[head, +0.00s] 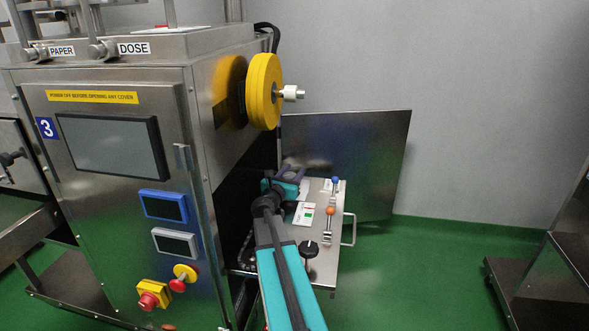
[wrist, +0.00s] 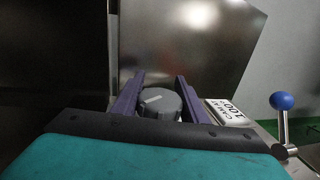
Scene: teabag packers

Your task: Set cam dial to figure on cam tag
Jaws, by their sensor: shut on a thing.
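The cam dial (wrist: 157,103) is a round dark grey knob with a pale pointer line on its top, seen in the wrist view. My gripper (wrist: 160,79) has its two purple fingers on either side of the dial and is shut on it. The pointer line lies nearly crosswise between the fingers, tilted slightly up to the right. The white cam tag (wrist: 232,112) lies just right of the fingers; it appears to read CAM and 100, partly unclear. In the head view my gripper (head: 291,178) is over the far left of the steel panel, and the dial is hidden.
The steel panel (head: 322,270) also carries a blue-knobbed lever (head: 335,182), an orange-knobbed lever (head: 330,211), a black knob (head: 309,249) and a white card (head: 306,215). An open steel door (head: 370,165) stands behind. The machine cabinet (head: 120,200) with a yellow reel (head: 264,91) is left.

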